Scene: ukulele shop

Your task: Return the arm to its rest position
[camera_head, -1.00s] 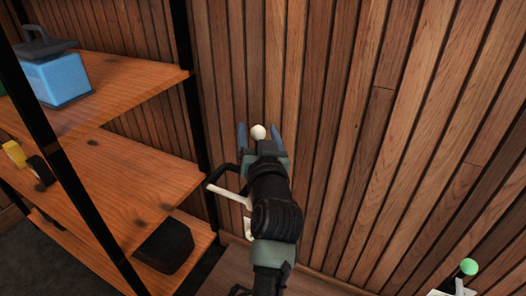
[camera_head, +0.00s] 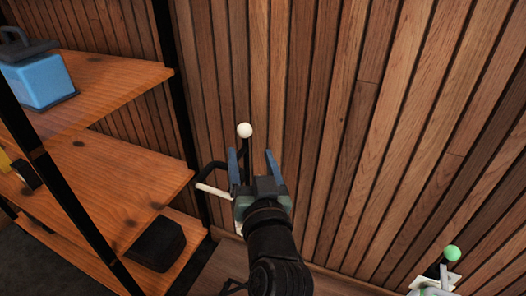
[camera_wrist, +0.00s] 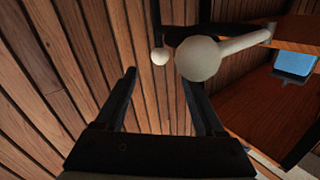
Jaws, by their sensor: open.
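My gripper (camera_head: 251,160) is open and empty in the head view, with two blue-grey fingers pointing up the picture. A white ball knob (camera_head: 244,130) on a dark stem shows just above the fingertips, near the left finger and not between the fingers. In the wrist view, my gripper (camera_wrist: 159,78) has its fingers spread with nothing between them. A large pale ball (camera_wrist: 197,58) and a smaller pale ball (camera_wrist: 159,56) show past the tips. I cannot tell whether either touches a finger.
A white bar (camera_head: 213,190) on a dark curved bracket is close left of my gripper. A wooden shelf unit (camera_head: 120,175) with black posts stands left, holding a blue box (camera_head: 38,83) and a black block (camera_head: 156,243). A green ball lever (camera_head: 452,253) is lower right. Slatted wall (camera_head: 330,110) behind.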

